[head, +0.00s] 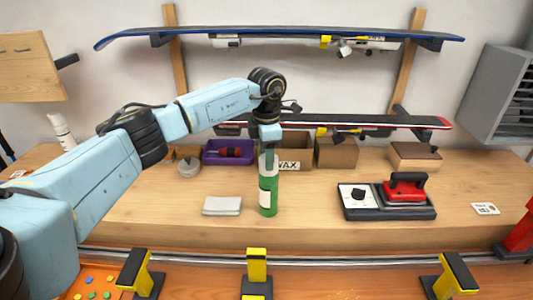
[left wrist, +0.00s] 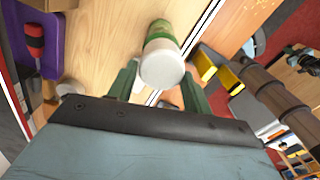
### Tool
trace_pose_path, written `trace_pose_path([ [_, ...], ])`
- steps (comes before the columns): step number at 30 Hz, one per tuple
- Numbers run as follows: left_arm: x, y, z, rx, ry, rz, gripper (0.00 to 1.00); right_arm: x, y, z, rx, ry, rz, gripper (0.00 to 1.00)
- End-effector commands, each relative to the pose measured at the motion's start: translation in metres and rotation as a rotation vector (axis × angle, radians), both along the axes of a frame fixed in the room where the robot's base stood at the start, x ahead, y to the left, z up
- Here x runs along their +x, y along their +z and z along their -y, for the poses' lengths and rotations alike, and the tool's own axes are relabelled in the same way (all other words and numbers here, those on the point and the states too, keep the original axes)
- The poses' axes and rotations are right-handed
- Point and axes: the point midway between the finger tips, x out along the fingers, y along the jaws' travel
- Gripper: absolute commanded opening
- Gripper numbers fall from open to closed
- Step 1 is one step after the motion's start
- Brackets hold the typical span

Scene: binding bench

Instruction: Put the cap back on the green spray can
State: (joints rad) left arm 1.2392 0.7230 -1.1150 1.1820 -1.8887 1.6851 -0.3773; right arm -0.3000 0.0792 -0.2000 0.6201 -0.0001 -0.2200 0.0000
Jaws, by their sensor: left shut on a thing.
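The green spray can (head: 268,207) stands upright near the bench's front edge, with a pale label on its side. In the left wrist view the can (left wrist: 160,42) lies just beyond the white cap (left wrist: 162,70). My left gripper (head: 268,160) points down over the can. In the left wrist view its green fingers (left wrist: 158,86) are on either side of the cap, shut on it. The cap is in line with the can's top; I cannot tell whether it is fully seated. My right gripper is not in view.
Behind the can are a purple bin (head: 228,153), a WAX box (head: 296,155) and a round tin (head: 188,167). A folded grey cloth (head: 222,206) lies left of it. A red iron (head: 405,190) sits right. Yellow clamps (head: 257,265) line the front. Skis hang above.

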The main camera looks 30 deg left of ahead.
Motion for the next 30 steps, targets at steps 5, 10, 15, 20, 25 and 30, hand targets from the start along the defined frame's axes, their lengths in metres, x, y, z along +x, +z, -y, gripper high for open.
trace_pose_path([
  [5, 0.0, -0.0008, 0.0, 0.0, 0.0, 0.0, 0.42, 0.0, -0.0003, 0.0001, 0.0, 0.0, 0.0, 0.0],
  [10, 0.0, -0.0007, 0.0, 0.0, 0.0, 0.0, 0.53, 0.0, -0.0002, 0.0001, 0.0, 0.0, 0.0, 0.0],
  [15, 0.0, -0.0006, 0.0, 0.0, 0.0, 0.0, 0.75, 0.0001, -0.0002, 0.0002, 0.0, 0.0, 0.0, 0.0],
  [20, 0.0001, -0.0006, 0.0001, 0.0, 0.0, 0.0, 0.75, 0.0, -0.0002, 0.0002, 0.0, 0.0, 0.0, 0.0],
  [25, 0.0, -0.0006, 0.0, 0.0, 0.0, 0.0, 0.93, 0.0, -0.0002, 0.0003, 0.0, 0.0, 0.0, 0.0],
  [30, 0.0, -0.0006, 0.0, 0.0, 0.0, 0.0, 0.97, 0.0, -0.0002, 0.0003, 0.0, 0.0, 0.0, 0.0],
])
